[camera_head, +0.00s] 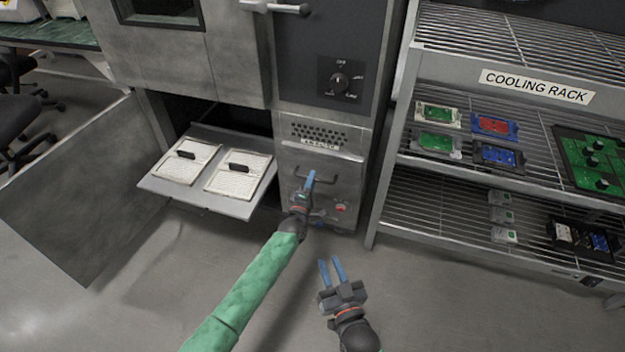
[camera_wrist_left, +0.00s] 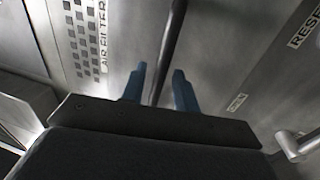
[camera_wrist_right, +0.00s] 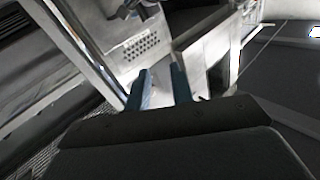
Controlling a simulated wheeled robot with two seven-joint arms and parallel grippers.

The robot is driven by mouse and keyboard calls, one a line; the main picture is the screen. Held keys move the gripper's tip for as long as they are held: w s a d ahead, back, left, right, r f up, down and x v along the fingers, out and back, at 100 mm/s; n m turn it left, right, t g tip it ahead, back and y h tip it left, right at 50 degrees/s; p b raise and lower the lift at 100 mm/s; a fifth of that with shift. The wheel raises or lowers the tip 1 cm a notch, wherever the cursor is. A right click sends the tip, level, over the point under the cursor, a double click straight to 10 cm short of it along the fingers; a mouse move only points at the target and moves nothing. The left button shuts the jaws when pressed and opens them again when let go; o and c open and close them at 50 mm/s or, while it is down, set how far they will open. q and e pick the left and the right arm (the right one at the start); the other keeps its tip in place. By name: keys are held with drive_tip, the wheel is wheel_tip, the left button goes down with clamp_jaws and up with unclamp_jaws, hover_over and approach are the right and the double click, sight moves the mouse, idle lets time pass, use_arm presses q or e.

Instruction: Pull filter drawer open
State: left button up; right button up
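The filter drawer front (camera_head: 320,157) is a grey metal panel with a vent grid and an air filter label (camera_wrist_left: 104,38). It sits low in the cabinet and looks closed. A bar handle (camera_wrist_left: 172,50) crosses its front. My left gripper (camera_head: 309,178) is at this handle. In the left wrist view its blue fingers (camera_wrist_left: 159,72) are apart, with the bar appearing between them and gaps visible on both sides. I cannot tell if either finger touches it. My right gripper (camera_head: 332,268) is open and empty in front of the cabinet, lower right; its fingers also show in the right wrist view (camera_wrist_right: 161,85).
A pulled-out tray (camera_head: 215,202) with two white panels juts out left of the drawer. A cooling rack (camera_head: 540,88) with coloured parts stands to the right. A dial (camera_head: 339,82) is above the drawer. The floor in front is clear.

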use_arm(q)
drive_tip(key=shift+w+d+r, duration=0.1)
drive_tip(key=shift+w+d, duration=0.1)
drive_tip(key=shift+w, duration=0.45)
use_arm(e)
drive_tip(key=shift+r, duration=0.6)
use_arm(q)
clamp_jaws()
use_arm(e)
drive_tip(key=shift+w, duration=0.1)
use_arm(q)
drive_tip(key=shift+s, duration=0.1)
